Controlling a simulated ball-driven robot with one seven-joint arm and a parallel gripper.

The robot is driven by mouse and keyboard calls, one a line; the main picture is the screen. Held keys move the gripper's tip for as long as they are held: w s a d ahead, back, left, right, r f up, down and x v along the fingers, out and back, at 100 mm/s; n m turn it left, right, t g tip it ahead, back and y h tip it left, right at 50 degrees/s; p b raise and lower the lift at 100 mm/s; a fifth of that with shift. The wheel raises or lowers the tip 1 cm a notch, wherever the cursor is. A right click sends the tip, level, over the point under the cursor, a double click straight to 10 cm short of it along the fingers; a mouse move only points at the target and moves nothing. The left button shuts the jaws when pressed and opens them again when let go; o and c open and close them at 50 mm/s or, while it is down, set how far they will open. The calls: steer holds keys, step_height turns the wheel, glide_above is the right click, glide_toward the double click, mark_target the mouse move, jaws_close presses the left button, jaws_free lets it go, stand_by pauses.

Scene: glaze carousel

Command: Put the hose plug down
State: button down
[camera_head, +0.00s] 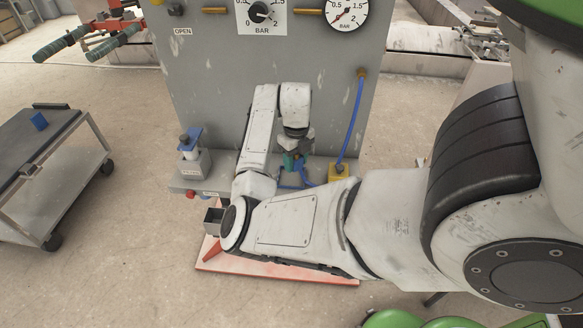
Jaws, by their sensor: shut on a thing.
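My gripper (294,150) points down just above the grey shelf (222,172) at the foot of the panel. It is shut on a small teal piece, which appears to be the hose plug (289,163). A short length of blue hose (306,176) shows beside it, low at the shelf. My arm hides much of the shelf around it, and I cannot tell whether the plug touches the shelf. A blue hose (354,115) hangs from a brass fitting on the panel's right side, down towards a yellow block (339,173) on the shelf.
The upright grey panel (215,80) stands close behind my gripper, with a dial and a gauge (346,12). A blue-topped device (191,140) stands on the shelf's left end. A cart (50,140) with a blue block stands left. A red-and-white board (215,262) lies below the shelf.

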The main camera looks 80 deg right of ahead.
mark_target(292, 178)
steer(key=shift+w+d+f, duration=0.3)
steer(key=shift+w+f, duration=0.1)
steer(key=shift+f, duration=0.25)
steer(key=shift+w+d+f, duration=0.3)
steer(key=shift+w+f, duration=0.1)
steer(key=shift+f, duration=0.2)
step_height(292, 178, down, 2)
steer(key=shift+f+p, duration=0.1)
steer(key=shift+p, duration=0.4)
steer(key=shift+f, duration=0.35)
steer(key=shift+f, duration=0.15)
steer(key=shift+f+b, duration=0.35)
steer(key=shift+f, duration=0.1)
steer(key=c, duration=0.5)
jaws_free()
